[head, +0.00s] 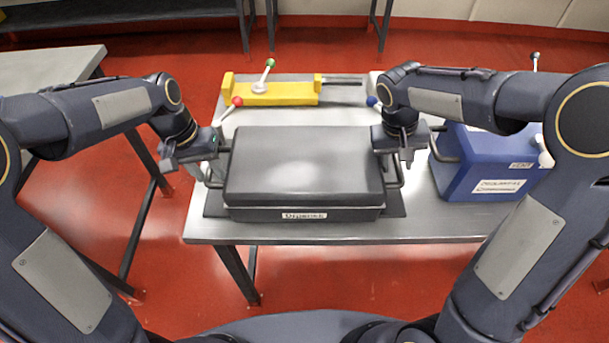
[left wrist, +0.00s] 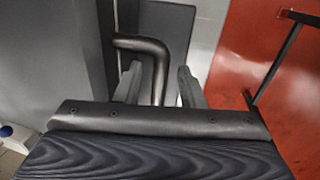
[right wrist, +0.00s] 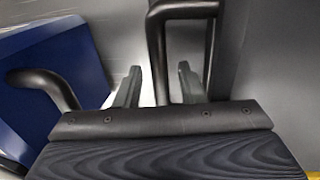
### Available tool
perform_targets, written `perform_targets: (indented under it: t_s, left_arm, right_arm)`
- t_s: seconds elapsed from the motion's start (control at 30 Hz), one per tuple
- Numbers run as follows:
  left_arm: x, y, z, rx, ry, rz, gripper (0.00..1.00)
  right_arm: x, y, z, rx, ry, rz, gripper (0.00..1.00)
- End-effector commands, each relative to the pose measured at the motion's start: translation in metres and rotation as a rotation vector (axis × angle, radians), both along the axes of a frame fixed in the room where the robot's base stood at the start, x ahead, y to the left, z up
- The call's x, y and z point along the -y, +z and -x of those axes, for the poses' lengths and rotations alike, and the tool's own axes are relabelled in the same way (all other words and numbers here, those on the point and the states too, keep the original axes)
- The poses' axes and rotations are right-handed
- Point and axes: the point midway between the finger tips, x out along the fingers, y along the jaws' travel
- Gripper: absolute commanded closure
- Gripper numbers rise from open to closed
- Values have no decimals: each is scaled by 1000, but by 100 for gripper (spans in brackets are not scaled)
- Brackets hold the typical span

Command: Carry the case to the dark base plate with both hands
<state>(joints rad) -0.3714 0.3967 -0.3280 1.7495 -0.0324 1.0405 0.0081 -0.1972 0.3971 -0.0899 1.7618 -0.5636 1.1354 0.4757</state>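The dark grey case (head: 305,165) sits level over the dark base plate (head: 396,204), whose edges show at both its sides. I cannot tell whether a small gap lies under it. My left gripper (head: 188,160) is at the case's left handle; in the left wrist view its fingers (left wrist: 160,88) stand apart on either side of the black handle bar (left wrist: 158,62). My right gripper (head: 405,150) is at the right handle; in the right wrist view its fingers (right wrist: 160,85) stand apart with the handle bar (right wrist: 158,62) between them.
A blue case (head: 485,165) with a handle stands close to my right gripper. A yellow fixture (head: 275,95) with a green-knobbed lever is behind the case on the grey table (head: 310,232). Another table (head: 45,70) stands at the left, with red floor between.

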Motion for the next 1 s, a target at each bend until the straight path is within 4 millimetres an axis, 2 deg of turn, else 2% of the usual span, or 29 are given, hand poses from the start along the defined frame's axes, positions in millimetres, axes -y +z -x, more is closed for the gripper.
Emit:
perform_targets:
  t_s: [0.3,0.5,0.67,0.77,1.0]
  left_arm:
    - [-12,64,-3,7,0,1,64]
    - [-19,96,-2,2,0,0,64]
    - [-21,108,-2,1,0,0,64]
    - [-22,110,-2,1,0,0,64]
    - [-22,109,-2,0,0,-1,64]
  right_arm:
    - [0,0,0,0,0,0,64]
    - [0,0,0,0,0,0,64]
    - [0,1,0,1,0,0,64]
    - [-2,9,-1,3,1,-1,64]
    - [-12,55,-2,7,2,-1,64]
